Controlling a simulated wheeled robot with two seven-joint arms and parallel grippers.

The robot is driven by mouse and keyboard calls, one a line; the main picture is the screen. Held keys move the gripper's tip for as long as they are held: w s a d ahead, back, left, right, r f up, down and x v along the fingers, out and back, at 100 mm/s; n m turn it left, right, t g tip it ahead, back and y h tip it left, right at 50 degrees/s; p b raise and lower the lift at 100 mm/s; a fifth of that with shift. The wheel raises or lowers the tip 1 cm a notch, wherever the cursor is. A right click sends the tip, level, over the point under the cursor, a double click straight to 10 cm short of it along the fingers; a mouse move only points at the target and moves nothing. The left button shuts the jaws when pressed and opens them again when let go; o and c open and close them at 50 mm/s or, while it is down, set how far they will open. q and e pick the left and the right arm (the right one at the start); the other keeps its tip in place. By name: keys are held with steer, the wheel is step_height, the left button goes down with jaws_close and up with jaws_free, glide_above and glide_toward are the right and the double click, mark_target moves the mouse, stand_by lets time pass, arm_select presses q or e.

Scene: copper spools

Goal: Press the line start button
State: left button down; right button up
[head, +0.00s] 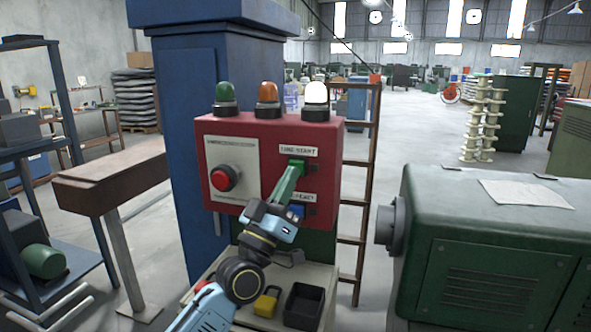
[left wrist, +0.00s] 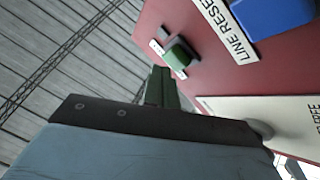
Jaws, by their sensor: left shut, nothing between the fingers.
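The red control box (head: 250,135) stands in front of a blue column. Its green start button (head: 297,163) sits under the LINE START label (head: 299,151). The green button also shows in the left wrist view (left wrist: 180,54), with the blue reset button (left wrist: 272,12) beyond it. My left gripper (head: 292,172) is shut and empty, its green fingertips right at the green button in the head view. In the left wrist view the fingertips (left wrist: 160,72) appear close to the button; I cannot tell whether they touch. My right gripper is not in view.
A red mushroom button (head: 225,178) sits on a pale plate at the box's left. Green, orange and lit white lamps (head: 317,97) stand on top. A yellow padlock (head: 267,301) and black bin (head: 303,306) lie on the shelf below. A green machine (head: 490,240) stands at right.

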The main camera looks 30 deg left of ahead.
arm_select(q)
steer(key=shift+w+a+h, duration=0.15)
steer(key=shift+w+h, duration=0.15)
steer(key=shift+w, duration=0.3)
stand_by(0.7)
steer(key=shift+s, duration=0.1)
steer(key=shift+s+d+p, duration=0.25)
steer(key=shift+s+p, duration=0.1)
steer(key=shift+s, duration=0.4)
steer(key=s+p, duration=0.1)
steer(key=s, duration=0.1)
steer(key=s+d+p, duration=0.1)
steer(key=s, duration=0.2)
stand_by(0.4)
steer(key=shift+d, duration=0.1)
stand_by(0.6)
